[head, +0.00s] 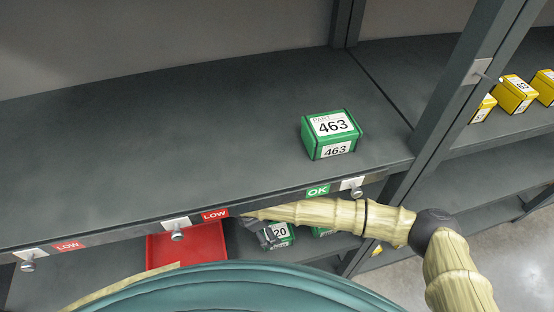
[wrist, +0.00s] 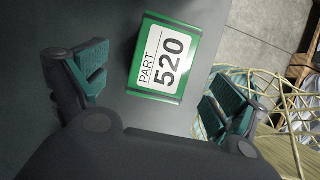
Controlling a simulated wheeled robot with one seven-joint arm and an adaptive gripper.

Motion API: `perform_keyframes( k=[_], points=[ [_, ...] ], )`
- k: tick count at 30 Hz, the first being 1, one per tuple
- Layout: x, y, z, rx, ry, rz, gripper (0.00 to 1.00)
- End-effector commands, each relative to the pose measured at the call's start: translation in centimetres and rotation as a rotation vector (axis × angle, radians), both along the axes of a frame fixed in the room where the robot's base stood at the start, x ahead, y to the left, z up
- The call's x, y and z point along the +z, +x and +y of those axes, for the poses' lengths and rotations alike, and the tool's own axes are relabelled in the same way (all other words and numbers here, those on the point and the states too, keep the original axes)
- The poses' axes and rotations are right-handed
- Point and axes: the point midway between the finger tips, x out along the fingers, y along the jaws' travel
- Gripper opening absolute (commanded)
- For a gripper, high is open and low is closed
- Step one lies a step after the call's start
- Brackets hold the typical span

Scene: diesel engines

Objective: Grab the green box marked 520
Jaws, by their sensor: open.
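The green box marked 520 (wrist: 164,58) lies on the dark shelf surface in the wrist view, its white label reading PART 520. My gripper (wrist: 158,88) is open, one finger on each side of the picture. The box shows between and a little beyond the fingers, with gaps on both sides and no contact visible. In the head view my gripper (head: 264,234) is at the lower shelf, beside a green box whose label shows only "20" (head: 281,232). The rest of that box is hidden by my gripper and the shelf edge.
A green box marked 463 (head: 331,134) stands on the upper shelf, whose front edge (head: 120,232) is above my gripper. Another green box (head: 324,232) is partly visible below. A red bin (head: 184,248) lies left. Yellow boxes (head: 515,94) stand right, past an upright post (head: 440,120).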

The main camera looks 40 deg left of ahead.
Motion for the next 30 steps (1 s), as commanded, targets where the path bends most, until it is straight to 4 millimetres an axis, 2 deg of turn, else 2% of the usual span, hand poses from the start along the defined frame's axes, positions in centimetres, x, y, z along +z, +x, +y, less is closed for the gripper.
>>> perform_keyframes(
  k=[8, 18, 30],
  points=[
    [-2.0, 0.6, -0.8, 0.000, -0.001, 0.001, 0.96],
    [-5.6, 1.6, -2.0, 0.001, 0.000, 0.000, 0.96],
    [-6.0, 1.8, -2.0, 0.002, 0.001, -0.001, 0.96]
  ],
)
